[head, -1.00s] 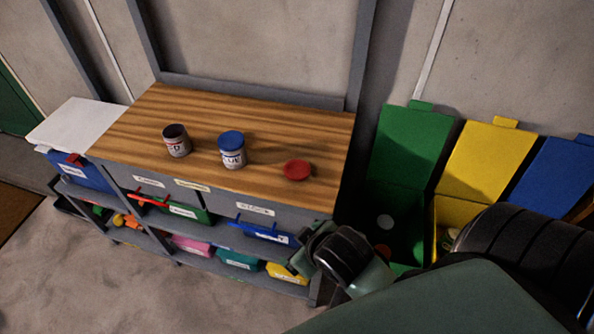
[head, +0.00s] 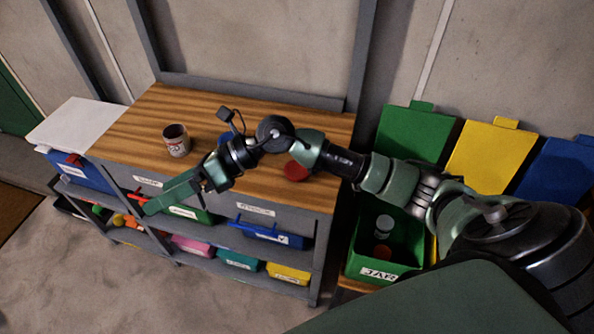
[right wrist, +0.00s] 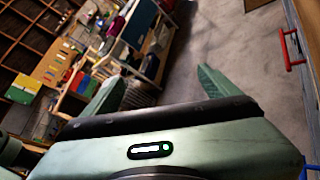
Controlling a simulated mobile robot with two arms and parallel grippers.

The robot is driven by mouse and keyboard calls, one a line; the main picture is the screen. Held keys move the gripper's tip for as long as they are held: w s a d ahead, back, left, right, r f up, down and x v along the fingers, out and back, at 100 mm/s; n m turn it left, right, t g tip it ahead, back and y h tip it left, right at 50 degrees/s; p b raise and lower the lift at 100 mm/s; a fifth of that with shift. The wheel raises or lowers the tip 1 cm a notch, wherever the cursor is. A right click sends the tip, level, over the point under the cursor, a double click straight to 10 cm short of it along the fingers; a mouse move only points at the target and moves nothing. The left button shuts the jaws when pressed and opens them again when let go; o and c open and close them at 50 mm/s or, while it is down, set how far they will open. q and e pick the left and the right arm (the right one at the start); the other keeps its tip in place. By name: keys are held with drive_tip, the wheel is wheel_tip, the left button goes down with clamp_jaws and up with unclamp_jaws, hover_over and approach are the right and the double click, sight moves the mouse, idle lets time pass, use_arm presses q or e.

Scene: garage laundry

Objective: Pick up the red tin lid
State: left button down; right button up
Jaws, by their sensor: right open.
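The red tin lid (head: 296,172) lies on the wooden bench top (head: 115,130), near its right front. My right arm passes over it and hides part of it. My right gripper (head: 160,200) is well to the left of the lid, past the front edge of the bench, pointing down and left. In the right wrist view its two fingers (right wrist: 160,72) are spread with nothing between them; the lid is not seen there. My left gripper is not in view.
An open tin with a dark top (head: 177,143) stands on the bench. A blue-lidded tin (head: 226,138) is mostly hidden behind my arm. Labelled bins fill the shelves below. An open green bin (head: 355,262) stands at right. A red handle (right wrist: 292,50) shows in the wrist view.

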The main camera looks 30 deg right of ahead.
sight(295, 169)
drive_tip(key=w+d+f+n+h, duration=0.1)
drive_tip(key=d+f+h, duration=0.1)
drive_tip(key=d, duration=0.4)
drive_tip(key=w+d+f+g+h, duration=0.1)
drive_tip(key=d+f+h, duration=0.2)
drive_tip(key=d, duration=0.4)
drive_tip(key=w+d+f+n+g+h, duration=0.1)
drive_tip(key=d+f+h, duration=0.2)
drive_tip(key=d+h, duration=0.2)
drive_tip(key=shift+d+f+n, duration=0.1)
drive_tip(key=shift+d+n, duration=0.2)
drive_tip(key=shift+d, duration=0.75)
drive_tip(key=d+h, duration=0.1)
drive_tip(key=d, duration=0.2)
drive_tip(key=d+h, duration=0.1)
drive_tip(key=d, duration=0.2)
drive_tip(key=d+r+g+h, duration=0.1)
drive_tip(key=d, duration=0.3)
drive_tip(key=shift+s+r+h, duration=0.1)
drive_tip(key=shift+s+h, duration=0.15)
drive_tip(key=shift+h, duration=0.15)
drive_tip(key=shift+d+f, duration=0.15)
drive_tip(key=shift+f, duration=0.1)
wheel_tip(295, 169, down, 6)
drive_tip(key=p, duration=0.3)
drive_tip(key=shift+w+f, duration=0.1)
drive_tip(key=shift+f, duration=0.5)
drive_tip(key=c, duration=1.4)
drive_tip(key=shift+r, duration=0.1)
